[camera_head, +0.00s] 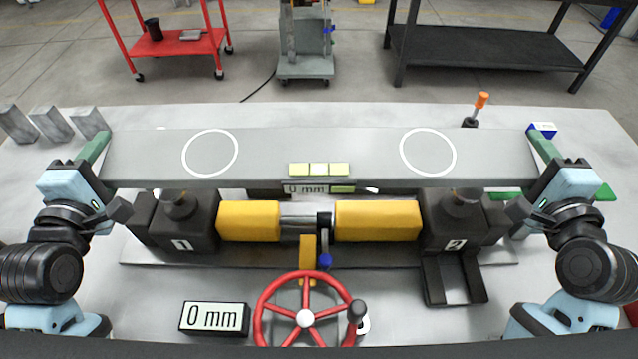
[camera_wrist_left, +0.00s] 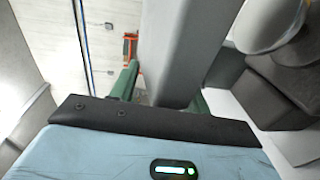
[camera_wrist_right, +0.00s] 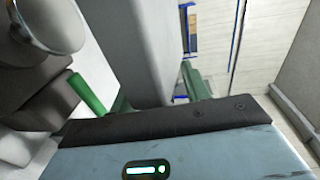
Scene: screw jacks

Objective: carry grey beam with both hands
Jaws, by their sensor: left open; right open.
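The grey beam (camera_head: 320,155) lies level across the two black screw jacks, jack 1 (camera_head: 180,235) and jack 2 (camera_head: 462,235). Its top has two white circles and a yellow-green level strip (camera_head: 320,169). Whether its underside touches the jack heads is hidden. My left gripper (camera_head: 92,152) is at the beam's left end, open, with green fingers on either side of the beam in the left wrist view (camera_wrist_left: 160,95). My right gripper (camera_head: 545,150) is at the right end, also open, its green fingers either side of the beam in the right wrist view (camera_wrist_right: 148,98).
A red handwheel (camera_head: 304,318) and a "0 mm" display (camera_head: 214,318) stand in front. Yellow cylinders (camera_head: 262,221) join the jacks. Grey blocks (camera_head: 52,124) stand at the left, an orange-handled tool (camera_head: 482,101) behind the beam. A black empty bracket (camera_head: 455,282) is below jack 2.

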